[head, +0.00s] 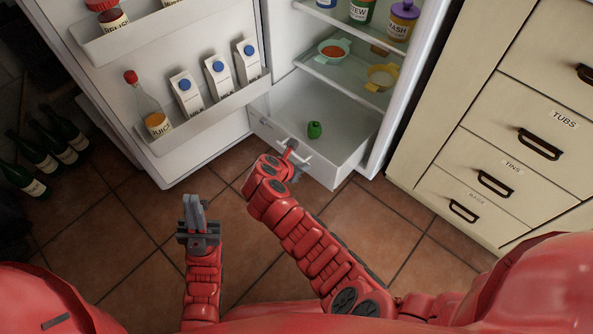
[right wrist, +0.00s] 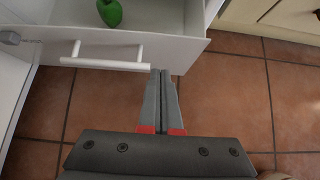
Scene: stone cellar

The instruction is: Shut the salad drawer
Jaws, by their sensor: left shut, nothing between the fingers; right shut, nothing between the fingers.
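The salad drawer (head: 322,172) is pulled out at the bottom of the open fridge. A green pepper (head: 315,129) lies in it. The drawer's white front (right wrist: 185,55) and bar handle (right wrist: 105,64) fill the top of the right wrist view, with the pepper (right wrist: 110,12) behind. My right gripper (head: 294,172) is at the drawer front; its shut, empty fingers (right wrist: 161,72) point at the front beside the handle's right end. I cannot tell whether they touch. My left gripper (head: 194,200) is shut and empty over the floor, left of the drawer.
The fridge door (head: 205,125) stands open at the left, its racks holding cartons and bottles. Fridge shelves (head: 345,75) with bowls and jars are above the drawer. A cream cabinet (head: 480,140) stands at right. Dark bottles (head: 45,155) are far left. Tiled floor (head: 235,245) lies in front.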

